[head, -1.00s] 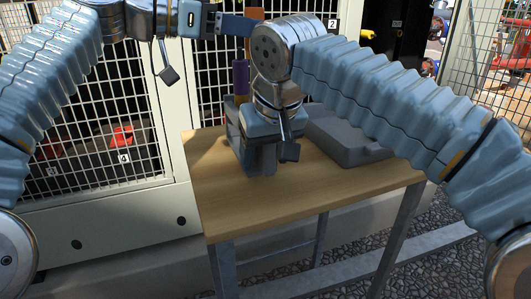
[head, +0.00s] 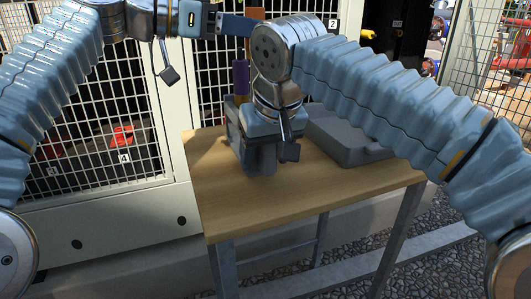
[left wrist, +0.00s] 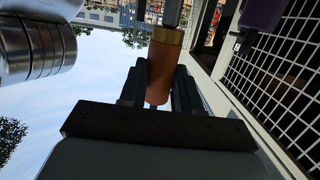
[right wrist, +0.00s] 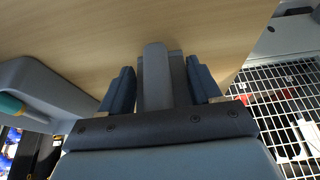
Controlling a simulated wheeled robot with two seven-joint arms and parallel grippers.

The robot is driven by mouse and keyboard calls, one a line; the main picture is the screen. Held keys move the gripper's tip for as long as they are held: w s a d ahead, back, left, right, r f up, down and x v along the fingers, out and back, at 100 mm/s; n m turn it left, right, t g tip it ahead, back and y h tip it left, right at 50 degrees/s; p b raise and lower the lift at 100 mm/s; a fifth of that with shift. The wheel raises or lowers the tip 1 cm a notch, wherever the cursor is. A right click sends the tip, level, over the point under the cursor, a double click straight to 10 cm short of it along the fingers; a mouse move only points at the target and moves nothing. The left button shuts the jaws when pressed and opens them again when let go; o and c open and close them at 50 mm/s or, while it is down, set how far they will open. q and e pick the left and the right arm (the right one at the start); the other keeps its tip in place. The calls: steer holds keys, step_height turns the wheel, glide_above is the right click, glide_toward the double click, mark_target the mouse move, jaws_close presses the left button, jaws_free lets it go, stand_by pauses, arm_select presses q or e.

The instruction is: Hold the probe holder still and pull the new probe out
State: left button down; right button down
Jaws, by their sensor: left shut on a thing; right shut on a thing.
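An orange-brown probe handle (head: 257,13) with a brass collar and metal shaft stands between the fingers of my left gripper (head: 240,25). It also shows in the left wrist view (left wrist: 165,68). The probe's lower end is hidden behind my right wrist, so I cannot tell whether it is in the holder. The grey probe holder (head: 233,124) stands on the table, largely hidden by my right gripper (head: 262,162). The right gripper is shut on a grey upright part of the holder, seen between its fingers in the right wrist view (right wrist: 156,75).
A purple handle (head: 240,77) stands upright above the holder, left of my right wrist. A grey case (head: 350,142) lies at the right on the wooden table (head: 285,205). Mesh cabinet doors (head: 95,100) stand behind. The table's front is clear.

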steer(key=shift+a, duration=0.15)
steer(key=shift+c, duration=2.4)
jaws_free()
steer(key=o, duration=0.3)
steer(key=shift+o, duration=0.2)
